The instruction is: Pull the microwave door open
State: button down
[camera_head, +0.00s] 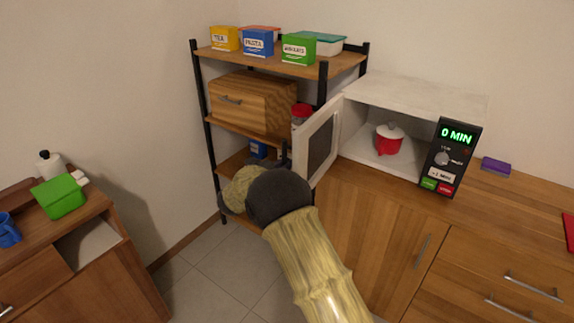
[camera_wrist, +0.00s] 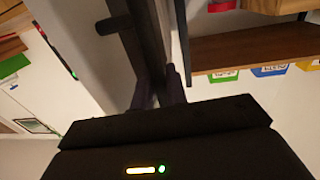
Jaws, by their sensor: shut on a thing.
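The white microwave (camera_head: 415,96) stands on the wooden counter. Its door (camera_head: 320,142), a white frame with a dark window, is swung well out to the left, so the cavity shows. A red pot with a white lid (camera_head: 389,139) sits inside. My gripper (camera_head: 286,153) is at the door's outer left edge in the head view, mostly hidden by my arm. In the wrist view my gripper's dark fingers (camera_wrist: 160,94) are shut on the door, whose dark face (camera_wrist: 140,40) runs up between them. The exact contact spot is dim.
A side cabinet (camera_head: 90,235) is at left. Tiled floor (camera_head: 205,265) is free between the cabinets.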

jog(key=c, duration=1.8)
grip_release()
jog(key=shift+r, duration=0.1)
jog(key=shift+o, duration=0.2)
jog(key=v, duration=1.7)
jog(key=shift+s+a+b, duration=0.2)
jog(key=shift+b, duration=0.25)
